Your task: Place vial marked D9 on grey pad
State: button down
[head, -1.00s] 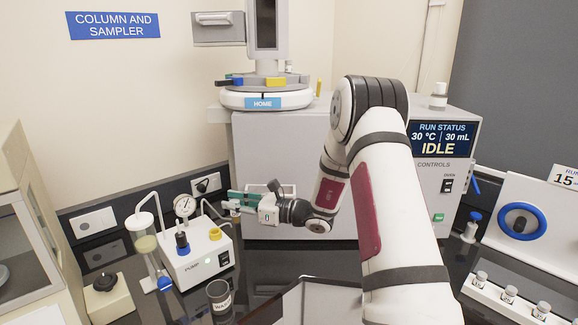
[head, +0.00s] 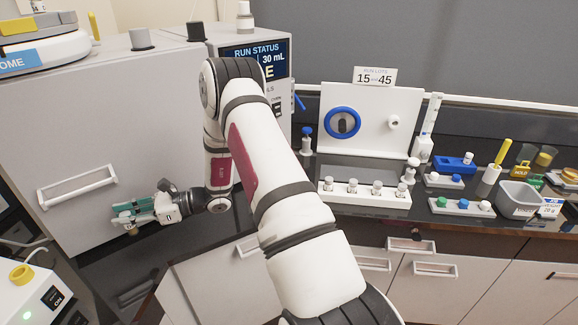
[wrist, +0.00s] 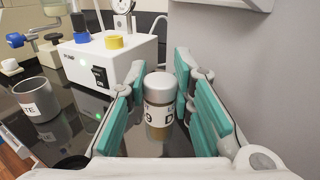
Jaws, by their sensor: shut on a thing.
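The vial (wrist: 158,100) has a grey-white cap, a white label and amber contents. Part of the label shows as "9" and "D" in the wrist view. My gripper (wrist: 159,88) is shut on it, with teal finger pads on either side, and it looks upright. In the head view my gripper (head: 122,217) is at the left, in front of the large grey cabinet; only a small brownish bit of the vial shows beneath it. I cannot pick out the grey pad with certainty in either view.
A white rack (head: 364,195) with several capped vials stands on the bench right of my arm. A grey bin (head: 517,199) is at far right. The pump box (wrist: 108,62) and a grey beaker (wrist: 38,103) are left of the vial. The cabinet (head: 110,130) stands close behind my gripper.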

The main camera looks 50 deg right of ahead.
aim_at(342, 169)
jog(key=i+j+z, duration=0.1)
jog(key=z, duration=1.65)
jog(key=j+z, duration=0.15)
jog(key=z, duration=0.3)
jog(key=i+j+z, duration=0.1)
jog(key=z, duration=0.35)
jog(key=j+z, duration=0.3)
jog(key=z, duration=0.15)
